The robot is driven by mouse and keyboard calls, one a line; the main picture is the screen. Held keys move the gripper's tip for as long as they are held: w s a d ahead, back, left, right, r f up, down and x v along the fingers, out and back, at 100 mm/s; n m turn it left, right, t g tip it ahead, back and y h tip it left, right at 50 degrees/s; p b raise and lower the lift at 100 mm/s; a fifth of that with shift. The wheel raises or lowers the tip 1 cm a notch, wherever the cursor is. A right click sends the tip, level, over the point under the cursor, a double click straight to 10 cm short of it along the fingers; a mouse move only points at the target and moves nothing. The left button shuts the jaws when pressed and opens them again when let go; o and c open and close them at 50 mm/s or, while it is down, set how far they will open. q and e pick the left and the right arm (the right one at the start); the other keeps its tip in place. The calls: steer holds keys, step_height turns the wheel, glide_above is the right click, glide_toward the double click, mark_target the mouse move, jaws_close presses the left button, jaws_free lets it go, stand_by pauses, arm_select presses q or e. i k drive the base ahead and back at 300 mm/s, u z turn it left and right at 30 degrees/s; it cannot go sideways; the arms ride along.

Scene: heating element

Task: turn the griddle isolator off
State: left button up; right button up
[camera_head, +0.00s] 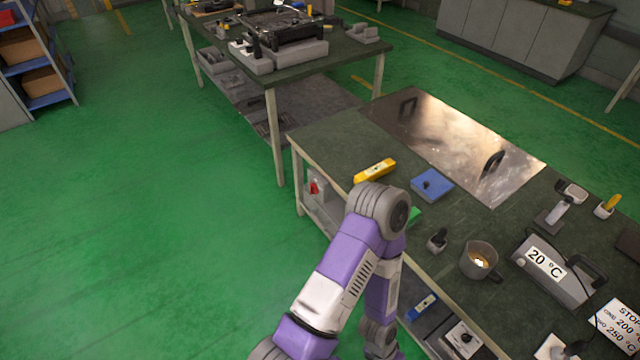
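A small grey box with a red part (314,187), which looks like the isolator switch, sits under the left end of the near workbench. Its handle position is too small to read. A shiny metal plate with two black handles (440,135), which looks like the griddle, lies on the bench top. A grey device with a "20 °C" label (568,272) stands at the right. One of my purple arms rises from the bottom and bends at its elbow in front of the bench's front edge. Neither of my grippers shows.
The near bench (330,143) also carries a yellow level-like tool (375,170), a blue block (432,184), a metal mug (479,260) and a "STOP" sign (620,322). A second bench (345,62) stands behind. The green floor (130,200) at left is clear.

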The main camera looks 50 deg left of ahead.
mark_target(313, 189)
steer(key=u, duration=1.75)
steer(key=k, duration=0.45)
steer(key=u, duration=1.1)
steer(key=i, duration=1.9)
steer(key=z, duration=0.65)
